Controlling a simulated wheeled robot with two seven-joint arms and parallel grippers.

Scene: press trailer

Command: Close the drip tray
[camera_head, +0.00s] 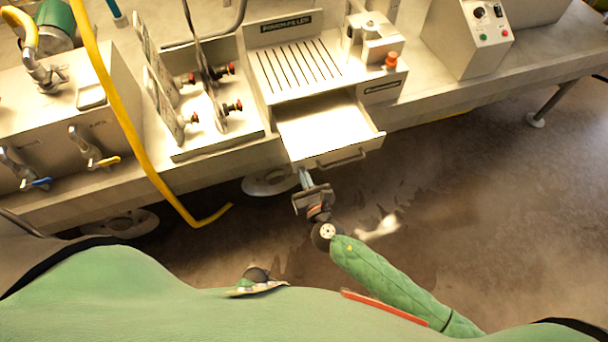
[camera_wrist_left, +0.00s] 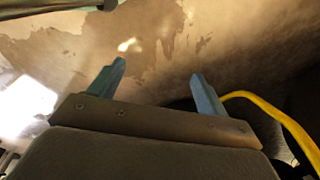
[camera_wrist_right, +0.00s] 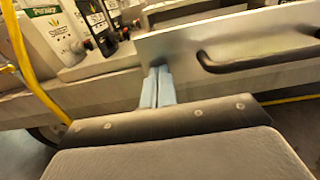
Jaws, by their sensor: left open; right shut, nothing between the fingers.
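The drip tray (camera_head: 322,129) is a pale metal drawer, pulled out toward me from under a slotted top. Its front panel carries a dark bar handle (camera_head: 343,159), which also shows in the right wrist view (camera_wrist_right: 255,62). My right gripper (camera_head: 304,176) is shut and empty. Its fingertips (camera_wrist_right: 158,72) are at the tray's front panel, left of the handle; whether they touch it I cannot tell. My left gripper (camera_wrist_left: 158,75) is open and empty above the floor in the left wrist view, and does not show clearly in the head view.
A yellow hose (camera_head: 122,110) hangs over the bench front at left. Valves with red knobs (camera_head: 231,106) stand left of the tray. A control box (camera_head: 470,38) sits at the right. The floor (camera_head: 480,190) in front is open.

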